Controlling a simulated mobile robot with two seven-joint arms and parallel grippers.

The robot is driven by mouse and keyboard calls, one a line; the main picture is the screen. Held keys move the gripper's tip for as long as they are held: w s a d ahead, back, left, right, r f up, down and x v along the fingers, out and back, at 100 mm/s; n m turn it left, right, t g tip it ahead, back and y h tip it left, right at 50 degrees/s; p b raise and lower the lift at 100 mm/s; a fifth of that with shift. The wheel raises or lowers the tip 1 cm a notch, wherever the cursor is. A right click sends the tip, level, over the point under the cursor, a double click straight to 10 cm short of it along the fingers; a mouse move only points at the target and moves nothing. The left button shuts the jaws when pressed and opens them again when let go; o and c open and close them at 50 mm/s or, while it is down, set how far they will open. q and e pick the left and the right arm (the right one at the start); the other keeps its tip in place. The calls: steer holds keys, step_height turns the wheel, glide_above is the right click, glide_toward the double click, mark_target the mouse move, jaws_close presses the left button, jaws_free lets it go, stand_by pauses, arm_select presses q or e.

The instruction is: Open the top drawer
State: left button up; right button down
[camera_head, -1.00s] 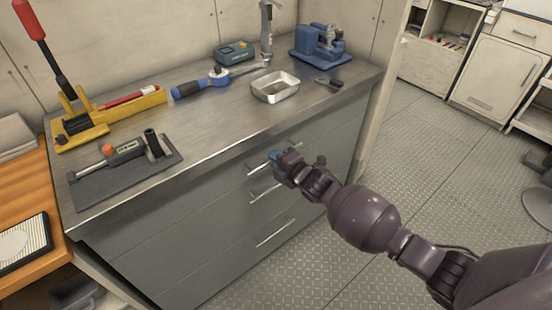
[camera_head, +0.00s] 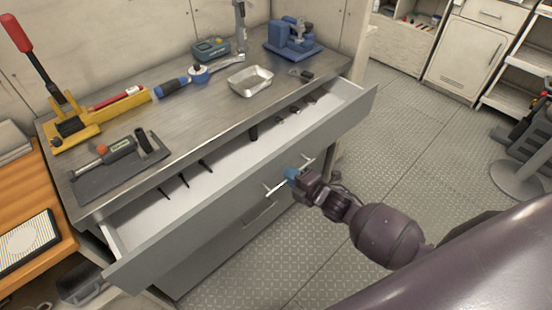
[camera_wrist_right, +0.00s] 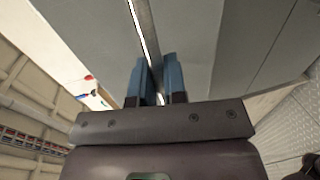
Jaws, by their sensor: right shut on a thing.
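The top drawer (camera_head: 216,214) of the grey cabinet is pulled well out, and its white inside shows several dark tools. Its bar handle (camera_head: 275,187) is on the front face toward the right. My right gripper (camera_head: 291,175) is shut on the handle, with blue fingertips around the bar. In the right wrist view the handle bar (camera_wrist_right: 146,45) runs between the two blue fingers of my right gripper (camera_wrist_right: 158,82). My left gripper is not in view.
The metal worktop (camera_head: 200,118) holds a metal tray (camera_head: 250,80), a yellow tool (camera_head: 100,113), a dark mat (camera_head: 118,170) and a blue device (camera_head: 292,38). Lower drawers stay shut below. Open patterned floor (camera_head: 410,135) lies to the right.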

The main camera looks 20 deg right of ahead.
arm_select(q)
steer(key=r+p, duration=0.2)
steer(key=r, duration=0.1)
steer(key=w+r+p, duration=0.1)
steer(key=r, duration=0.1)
steer(key=shift+p, duration=0.35)
arm_select(e)
steer(key=f+v, duration=0.3)
steer(key=v, duration=1.3)
steer(key=shift+s+d, duration=0.15)
steer(key=shift+s, duration=0.35)
steer(key=c, duration=1.2)
jaws_free()
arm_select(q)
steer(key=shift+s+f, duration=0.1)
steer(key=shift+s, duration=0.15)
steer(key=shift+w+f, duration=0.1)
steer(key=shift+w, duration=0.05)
arm_select(e)
steer(key=v, duration=1)
steer(key=shift+s+d, duration=0.15)
steer(key=shift+s, duration=0.2)
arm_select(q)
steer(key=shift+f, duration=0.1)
